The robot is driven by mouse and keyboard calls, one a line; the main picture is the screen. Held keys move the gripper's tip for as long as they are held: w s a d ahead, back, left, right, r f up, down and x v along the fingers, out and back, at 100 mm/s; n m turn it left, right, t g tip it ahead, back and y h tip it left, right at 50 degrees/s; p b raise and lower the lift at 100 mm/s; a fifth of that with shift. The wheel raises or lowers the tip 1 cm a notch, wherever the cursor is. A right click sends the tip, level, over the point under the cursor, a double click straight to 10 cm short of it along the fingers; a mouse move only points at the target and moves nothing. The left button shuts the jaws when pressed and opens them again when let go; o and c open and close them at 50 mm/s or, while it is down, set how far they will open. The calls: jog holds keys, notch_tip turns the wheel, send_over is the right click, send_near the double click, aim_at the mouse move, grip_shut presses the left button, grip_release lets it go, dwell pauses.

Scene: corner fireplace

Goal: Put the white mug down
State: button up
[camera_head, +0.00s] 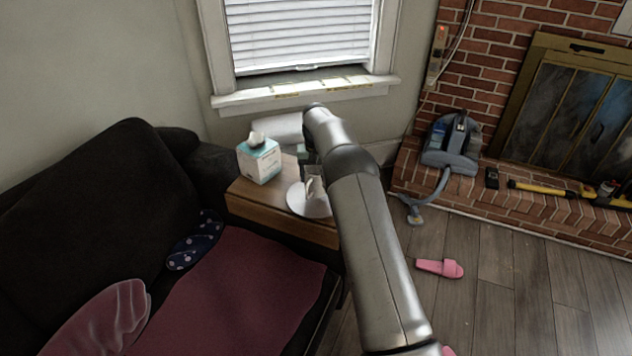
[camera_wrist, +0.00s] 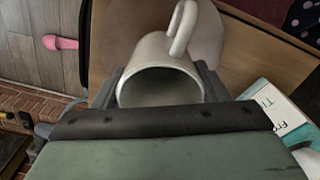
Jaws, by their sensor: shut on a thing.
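The white mug (camera_wrist: 160,55) is between the two fingers of my gripper (camera_wrist: 161,82) in the wrist view. Its open mouth faces the camera and its handle points to the top of the picture. In the head view my gripper (camera_head: 309,166) is over the wooden side table (camera_head: 248,197), and the mug (camera_head: 315,186) shows partly behind my arm. A pale round plate (camera_head: 300,203) is beneath the mug; it also shows in the wrist view (camera_wrist: 208,32). I cannot tell whether the mug touches the plate.
A tissue box (camera_head: 259,161) stands on the table left of my gripper. A white roll (camera_head: 275,129) is behind it. The dark sofa (camera_head: 110,185) borders the table at the left. A brick hearth (camera_head: 530,205) with a vacuum (camera_head: 451,145) is at the right.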

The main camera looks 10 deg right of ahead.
aim_at(316, 182)
jog(key=shift+w+f, duration=0.35)
jog(key=shift+f, duration=1.5)
jog(key=shift+f, duration=0.15)
jog(key=o, duration=1.2)
